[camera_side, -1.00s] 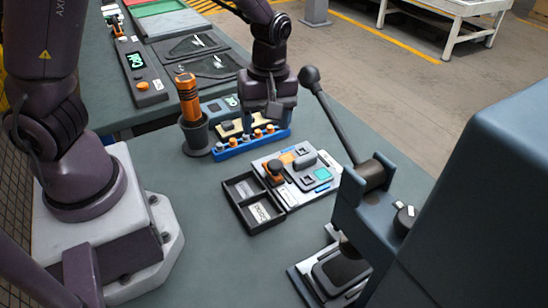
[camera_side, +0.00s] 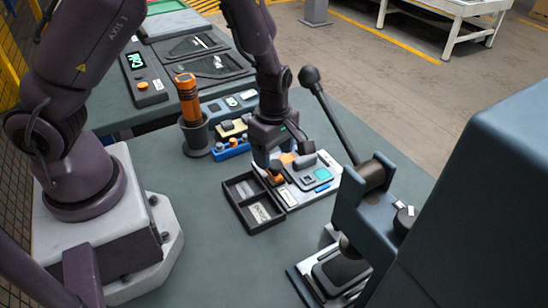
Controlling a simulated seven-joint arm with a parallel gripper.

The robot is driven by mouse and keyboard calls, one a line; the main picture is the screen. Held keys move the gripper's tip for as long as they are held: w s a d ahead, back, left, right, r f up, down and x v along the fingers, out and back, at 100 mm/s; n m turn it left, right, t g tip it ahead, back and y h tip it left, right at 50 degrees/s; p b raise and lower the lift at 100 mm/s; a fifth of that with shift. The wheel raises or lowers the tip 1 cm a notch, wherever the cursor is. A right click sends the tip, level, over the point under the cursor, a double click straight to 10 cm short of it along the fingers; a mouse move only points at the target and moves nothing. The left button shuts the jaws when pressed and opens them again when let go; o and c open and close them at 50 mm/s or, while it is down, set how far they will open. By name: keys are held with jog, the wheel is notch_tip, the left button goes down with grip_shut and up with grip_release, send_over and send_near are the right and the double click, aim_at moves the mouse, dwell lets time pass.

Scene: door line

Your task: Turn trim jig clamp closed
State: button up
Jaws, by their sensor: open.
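The trim jig (camera_side: 292,195) is a light plate on the bench right of centre, with a teal pad, a grey block and orange parts. Its clamp (camera_side: 275,177), orange with a dark top, sits at the plate's left side and is partly hidden by my gripper. My gripper (camera_side: 282,156) points down over the back left of the jig, close above the clamp, its fingers apart. I cannot tell whether a finger touches the clamp. The clamp's turn angle is too small to read.
A black two-compartment tray (camera_side: 240,207) adjoins the jig's left. A blue rack (camera_side: 230,152) and a cup (camera_side: 195,137) with an orange-handled tool stand behind. A lever press (camera_side: 365,205) with a raised ball-ended lever stands close on the right. The front bench is clear.

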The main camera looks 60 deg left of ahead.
jog(key=shift+f, duration=1.15)
jog(key=c, duration=0.9)
jog(key=shift+c, duration=0.2)
